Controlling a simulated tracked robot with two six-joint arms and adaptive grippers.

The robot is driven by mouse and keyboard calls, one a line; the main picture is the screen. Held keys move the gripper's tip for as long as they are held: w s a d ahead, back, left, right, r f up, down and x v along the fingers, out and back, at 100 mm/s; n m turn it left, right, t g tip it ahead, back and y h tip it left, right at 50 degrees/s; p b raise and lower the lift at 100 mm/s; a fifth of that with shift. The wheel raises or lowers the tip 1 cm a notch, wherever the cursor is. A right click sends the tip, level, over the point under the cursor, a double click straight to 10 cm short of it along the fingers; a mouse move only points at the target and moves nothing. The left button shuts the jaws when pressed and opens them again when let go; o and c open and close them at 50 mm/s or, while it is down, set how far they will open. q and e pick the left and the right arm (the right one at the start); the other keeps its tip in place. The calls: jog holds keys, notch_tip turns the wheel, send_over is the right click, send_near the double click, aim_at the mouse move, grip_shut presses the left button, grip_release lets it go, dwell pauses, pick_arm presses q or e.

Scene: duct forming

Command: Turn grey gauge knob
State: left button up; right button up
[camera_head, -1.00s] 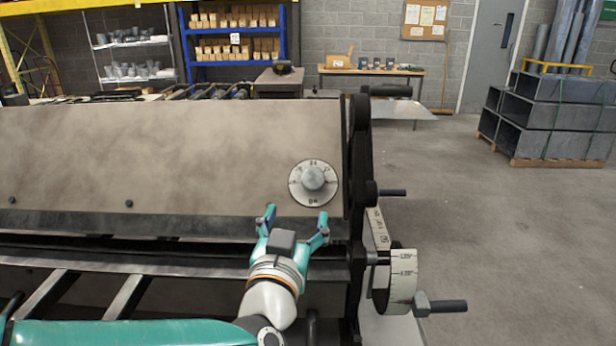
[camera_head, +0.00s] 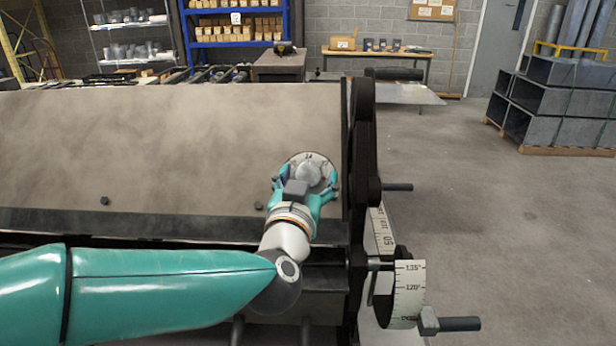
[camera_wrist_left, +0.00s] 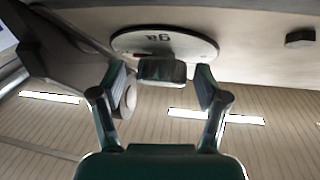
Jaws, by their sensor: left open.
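The grey gauge knob (camera_head: 309,173) sits on a round white dial with dark marks (camera_head: 312,158), on the beige machine panel near its right end. My left gripper (camera_head: 306,180) is open at the dial, its two fingers spread to either side of the knob. In the left wrist view the knob (camera_wrist_left: 161,71) is between the open fingertips (camera_wrist_left: 163,84), with gaps on both sides. The dial (camera_wrist_left: 165,41) shows behind it, partly hidden. My right gripper is not in view.
The machine's dark end frame (camera_head: 361,150) stands just right of the dial. A white angle scale (camera_head: 408,288) and a crank handle (camera_head: 455,323) stick out at lower right. A bolt head (camera_wrist_left: 300,37) shows beside the dial.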

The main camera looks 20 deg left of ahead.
pick_arm(q)
jog(key=shift+a, duration=0.1)
jog(key=shift+c, duration=0.3)
jog(key=c, duration=1.1)
